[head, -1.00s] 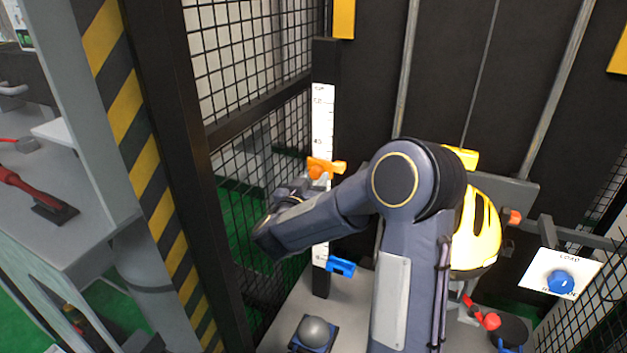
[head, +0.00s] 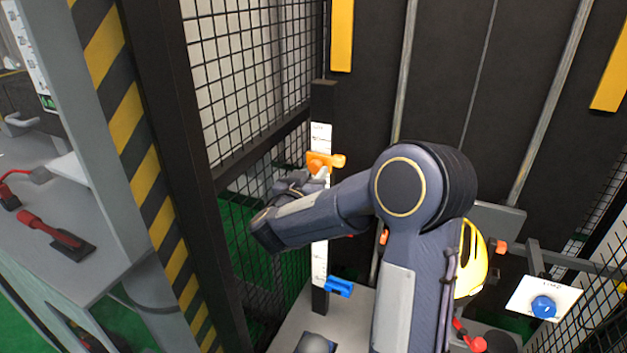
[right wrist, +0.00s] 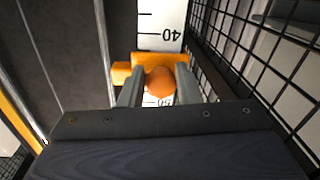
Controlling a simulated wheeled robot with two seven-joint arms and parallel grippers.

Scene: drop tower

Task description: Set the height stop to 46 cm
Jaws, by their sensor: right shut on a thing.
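The orange height stop (head: 319,163) sits on the white scale (head: 319,250) of the black upright post, near the scale's upper end. My right gripper (head: 318,178) is at the stop, partly hidden by my own arm in the head view. In the right wrist view, its two fingers (right wrist: 157,85) are shut on the round orange knob of the stop (right wrist: 125,72). The mark 40 on the scale (right wrist: 158,15) shows just beyond the stop. Another number between the fingers is partly covered. The exact reading cannot be told. My left gripper is not in view.
A blue clip (head: 338,287) is lower on the same post. Wire mesh (head: 245,70) stands close to the left of the post. A yellow helmet (head: 470,262) and a white plate with a blue knob (head: 543,307) are at the right.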

